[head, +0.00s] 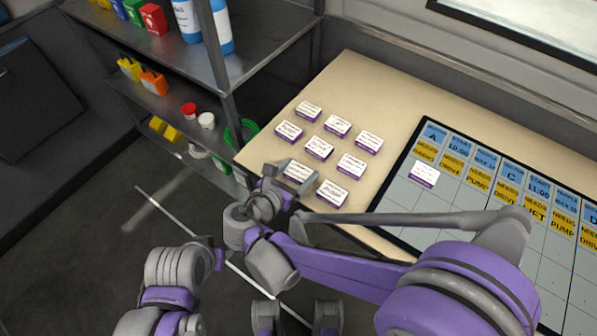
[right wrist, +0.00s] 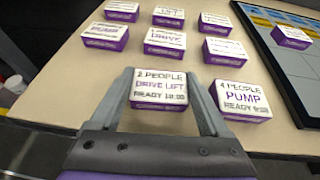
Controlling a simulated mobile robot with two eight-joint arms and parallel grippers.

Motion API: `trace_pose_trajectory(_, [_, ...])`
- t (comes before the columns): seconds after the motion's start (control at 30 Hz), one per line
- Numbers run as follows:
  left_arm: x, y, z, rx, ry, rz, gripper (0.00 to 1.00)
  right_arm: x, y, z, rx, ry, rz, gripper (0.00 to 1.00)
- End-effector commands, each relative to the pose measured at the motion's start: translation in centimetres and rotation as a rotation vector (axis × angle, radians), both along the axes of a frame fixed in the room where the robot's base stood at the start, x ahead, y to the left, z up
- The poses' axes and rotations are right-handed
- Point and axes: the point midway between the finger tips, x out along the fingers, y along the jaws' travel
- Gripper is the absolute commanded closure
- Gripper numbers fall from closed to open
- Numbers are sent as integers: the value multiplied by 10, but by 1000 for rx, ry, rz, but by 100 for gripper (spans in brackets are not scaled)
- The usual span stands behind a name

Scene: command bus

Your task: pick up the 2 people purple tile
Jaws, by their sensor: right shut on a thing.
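The 2 people tile (right wrist: 161,88) is white on top with purple sides. Its label reads "2 PEOPLE DRIVE LIFT READY 10:00". In the right wrist view it sits between the two fingers of my right gripper (right wrist: 168,98), which is shut on it. In the head view my right gripper (head: 283,180) is at the front left part of the table, at the held tile (head: 298,172). I cannot tell whether the tile is clear of the tabletop. A 4 people pump tile (right wrist: 241,99) lies just right of the gripper.
Several similar tiles, such as the nearest one (head: 332,194), lie on the beige table (head: 372,85). A dark schedule board (head: 395,200) with one tile (head: 424,174) on it lies to the right. A metal shelf (head: 270,45) stands at the left.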

Motion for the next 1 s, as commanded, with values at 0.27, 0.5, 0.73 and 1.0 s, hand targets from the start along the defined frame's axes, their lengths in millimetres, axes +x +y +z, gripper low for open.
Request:
trace_pose_trajectory(0.27, [0, 0, 0, 0, 0, 0, 50, 0, 0, -1, 1, 2, -1, 77])
trace_pose_trajectory(0.5, [0, 0, 7, 0, -2, 0, 50, 0, 0, 22, 1, 0, 0, 77])
trace_pose_trajectory(0.73, [0, 0, 21, 0, -7, 0, 50, 0, 0, 70, 1, 0, 0, 77])
trace_pose_trajectory(1.0, [1, 0, 27, 0, -9, 0, 50, 0, 0, 99, 1, 1, 0, 77])
